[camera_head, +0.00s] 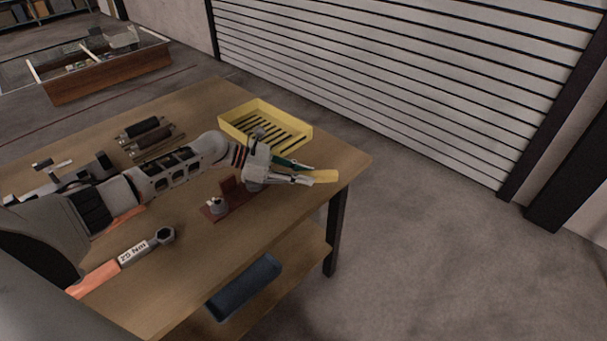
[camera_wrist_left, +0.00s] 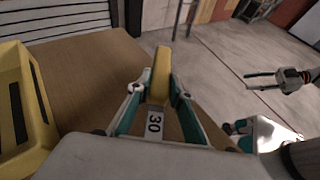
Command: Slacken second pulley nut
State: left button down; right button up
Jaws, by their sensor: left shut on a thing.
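A dark red-brown fixture (camera_head: 238,200) lies near the table's right edge, with an upright plate and a small grey fitting (camera_head: 217,205) at its near end. My left gripper (camera_head: 287,172) hangs over its far end, hiding part of it. That gripper is shut on a yellow-handled wrench (camera_head: 325,176), which points towards the table's right corner. In the left wrist view, the wrench (camera_wrist_left: 161,78) sits between the teal-and-grey fingers and carries a "30" label. Its working end is hidden. My right gripper (camera_wrist_left: 265,80) shows at the right of that view, its fingers apart and empty.
A yellow slotted tray (camera_head: 305,137) stands behind my left gripper. Dark cylinders (camera_head: 153,137) lie further back. A blue tray (camera_head: 245,285) is on the lower shelf.

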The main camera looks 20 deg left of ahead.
pick_arm(q)
jog(key=shift+w+a+r+n+t+p, duration=0.3)
jog(key=shift+w+n+t+p, duration=0.2)
jog(key=shift+p, duration=0.15)
jog(key=shift+w+a+y, duration=0.1)
jog(key=shift+w+y, duration=0.1)
jog(key=shift+y, duration=0.1)
